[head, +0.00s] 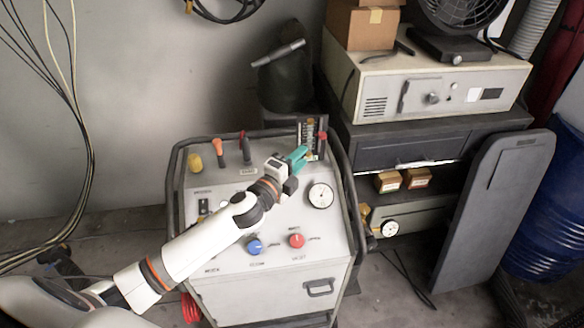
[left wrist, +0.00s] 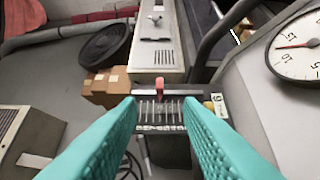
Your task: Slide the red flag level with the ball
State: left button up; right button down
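The red flag (head: 322,136) is a small red piece at the right edge of an upright dark gauge panel (head: 305,128) with pale scale marks, at the back right of the grey console. In the left wrist view the flag (left wrist: 159,86) stands beyond the fingertips, at the top edge of the scale (left wrist: 165,113). My left gripper (head: 297,158) has teal fingers and is just in front of the gauge. In the left wrist view my left gripper (left wrist: 159,108) is open, with the flag lined up with the gap. The ball cannot be made out clearly. My right gripper is not in view.
The console (head: 270,262) carries a round dial (head: 320,195), a blue knob (head: 254,246), a red knob (head: 296,240) and several levers at the back left. A dark tubular frame (head: 352,210) runs around it. A dark cabinet (head: 410,148) stands to the right.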

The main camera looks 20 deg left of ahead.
pick_arm(q)
jog(key=shift+s+a, duration=0.15)
jog(key=shift+s, duration=0.55)
jog(key=shift+s+a, duration=0.1)
jog(key=shift+s, duration=0.6)
jog(key=shift+f, duration=0.1)
